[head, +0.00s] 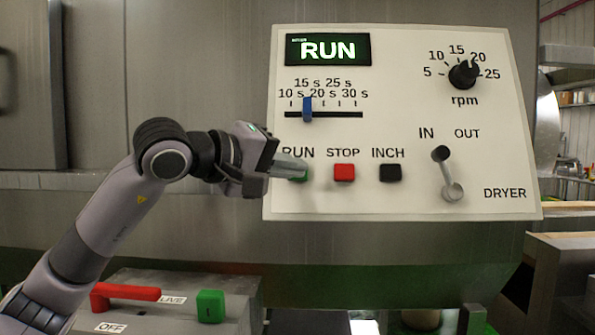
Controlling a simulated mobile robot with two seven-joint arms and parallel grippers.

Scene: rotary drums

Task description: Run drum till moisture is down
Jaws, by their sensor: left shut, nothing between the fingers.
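The dryer's control panel (400,120) faces me. The blue slider (308,109) stands between 10 s and 20 s, near 15 s. The rpm knob (463,74) points near 20. My right gripper is out of view.
Below left, a grey box (170,317) carries a red handle (125,292) beside LIVE and OFF labels, and a green button (210,306). Shelves and benches stand at the far right. No moisture reading shows.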

